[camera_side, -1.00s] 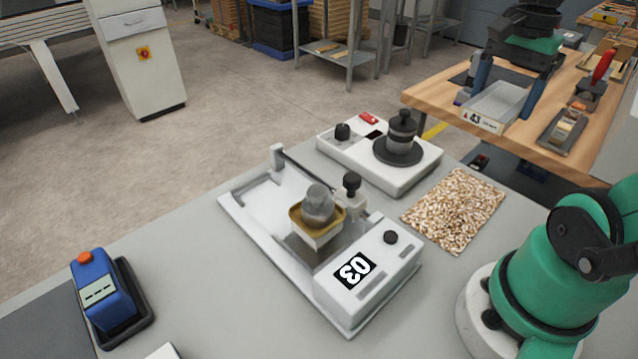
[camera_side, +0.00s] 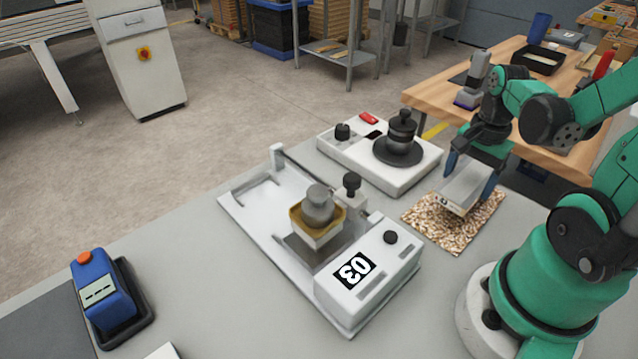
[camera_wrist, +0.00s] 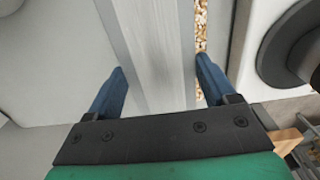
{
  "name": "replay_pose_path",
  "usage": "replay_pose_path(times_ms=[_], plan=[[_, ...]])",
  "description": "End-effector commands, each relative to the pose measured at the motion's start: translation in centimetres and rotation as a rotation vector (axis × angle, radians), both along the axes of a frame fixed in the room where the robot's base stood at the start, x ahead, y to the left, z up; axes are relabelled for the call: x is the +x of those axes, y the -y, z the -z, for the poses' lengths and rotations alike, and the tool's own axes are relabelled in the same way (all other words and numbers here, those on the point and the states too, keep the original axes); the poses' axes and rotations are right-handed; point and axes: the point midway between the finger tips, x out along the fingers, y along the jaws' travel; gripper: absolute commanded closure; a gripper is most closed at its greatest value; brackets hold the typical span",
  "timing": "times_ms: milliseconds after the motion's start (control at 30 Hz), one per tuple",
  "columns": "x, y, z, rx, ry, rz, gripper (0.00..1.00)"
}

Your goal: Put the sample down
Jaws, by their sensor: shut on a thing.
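The sample is a pale grey flat panel (camera_side: 468,183) with a label on its front edge. My gripper (camera_side: 469,188) is shut on it, with a blue finger on each side. The panel is over the speckled tan-and-white mat (camera_side: 440,228) in the side view; I cannot tell whether it touches the mat. In the wrist view the panel (camera_wrist: 150,50) runs between the two fingers of my gripper (camera_wrist: 160,85), and a thin strip of the mat (camera_wrist: 201,30) shows to its right. The panel and fingers hide part of the mat.
A white device marked 03 (camera_side: 375,290) stands left of the mat. A white unit with a dark round disc (camera_side: 398,150) stands behind it. A blue handheld meter (camera_side: 100,290) is at far left. A wooden bench (camera_side: 440,97) is behind my arm.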

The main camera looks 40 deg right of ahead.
Motion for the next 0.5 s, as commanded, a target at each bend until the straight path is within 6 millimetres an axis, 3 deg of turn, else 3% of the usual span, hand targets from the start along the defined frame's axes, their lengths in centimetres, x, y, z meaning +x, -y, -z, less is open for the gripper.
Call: replay_pose_path(times_ms=[500], plan=[[0.0,0.0,3.6,0.000,0.000,0.000,0.76]])
